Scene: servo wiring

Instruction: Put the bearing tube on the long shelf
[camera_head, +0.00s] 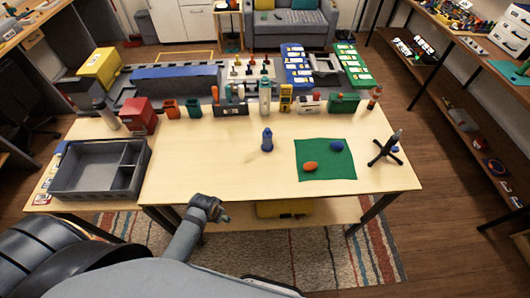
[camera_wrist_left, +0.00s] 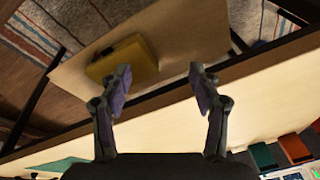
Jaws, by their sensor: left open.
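I cannot tell for sure which thing is the bearing tube. A small upright blue object (camera_head: 267,141) with a narrower top stands near the middle of the wooden table (camera_head: 205,165). A slim bottle-like orange and dark object (camera_head: 375,98) stands at the table's back right corner. A long wooden shelf unit (camera_head: 437,92) with items on it runs along the right wall. My left gripper (camera_head: 222,214) hangs in front of the table's front edge, apart from these things. In the left wrist view its two fingers (camera_wrist_left: 160,78) are spread and empty. My right gripper is not in view.
A grey divided bin (camera_head: 98,168) sits at the table's left. A green mat (camera_head: 325,160) with an orange and a blue piece lies right of centre. A black stand (camera_head: 385,150) is near the right edge. A yellow box (camera_wrist_left: 125,58) sits on the lower board.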

